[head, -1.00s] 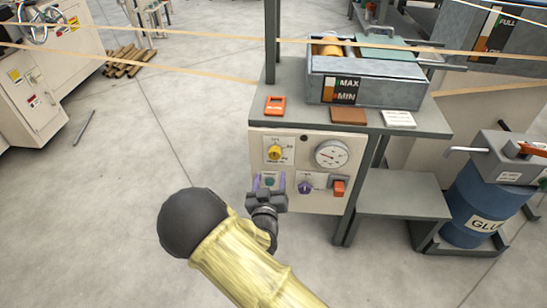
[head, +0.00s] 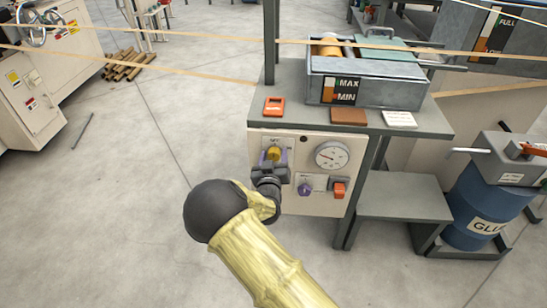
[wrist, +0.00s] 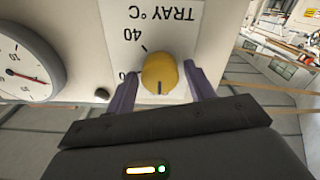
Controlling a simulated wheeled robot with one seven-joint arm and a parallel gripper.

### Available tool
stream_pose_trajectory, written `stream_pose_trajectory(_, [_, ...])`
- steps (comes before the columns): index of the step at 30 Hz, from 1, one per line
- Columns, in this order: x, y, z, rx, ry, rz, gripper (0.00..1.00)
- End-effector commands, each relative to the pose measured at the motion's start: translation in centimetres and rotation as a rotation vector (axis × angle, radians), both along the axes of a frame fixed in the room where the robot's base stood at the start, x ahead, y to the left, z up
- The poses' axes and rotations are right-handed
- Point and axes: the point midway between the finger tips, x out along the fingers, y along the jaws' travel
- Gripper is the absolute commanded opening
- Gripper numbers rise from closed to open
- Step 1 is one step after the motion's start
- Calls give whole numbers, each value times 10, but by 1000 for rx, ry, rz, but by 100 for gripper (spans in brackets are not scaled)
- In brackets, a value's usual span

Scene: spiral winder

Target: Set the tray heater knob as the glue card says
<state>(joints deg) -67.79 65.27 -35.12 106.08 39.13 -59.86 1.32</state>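The yellow tray heater knob (head: 273,154) is on the white control panel (head: 328,203) under the glue tray. In the wrist view the knob (wrist: 160,73) stands before a label reading "TRAY °C", upside down, with a 40 mark; its dark pointer line faces down in that picture. My gripper (head: 272,163) is at the knob. Its two purple fingers (wrist: 162,88) are apart, one on each side of the knob, with a visible gap on the left; contact on the right is unclear. A white card (head: 399,119) lies on the bench at right; its text is too small to read.
A round gauge (head: 332,155) sits right of the knob. Below are a purple knob (head: 305,190) and a red switch (head: 339,189). An orange device (head: 274,106) and a brown block (head: 348,116) lie on the bench edge (head: 440,130). Pale strips cross above.

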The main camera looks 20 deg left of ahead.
Motion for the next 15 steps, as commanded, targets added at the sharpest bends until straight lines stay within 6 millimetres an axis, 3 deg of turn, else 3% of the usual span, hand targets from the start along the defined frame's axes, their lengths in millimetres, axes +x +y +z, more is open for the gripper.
stream_pose_trajectory(1, [0, 0, 0, 0, 0, 0, 43])
stream_pose_trajectory(6, [0, 0, 0, 0, 0, 0, 14])
stream_pose_trajectory(15, [0, -1, -1, 21, 6, -1, 14])
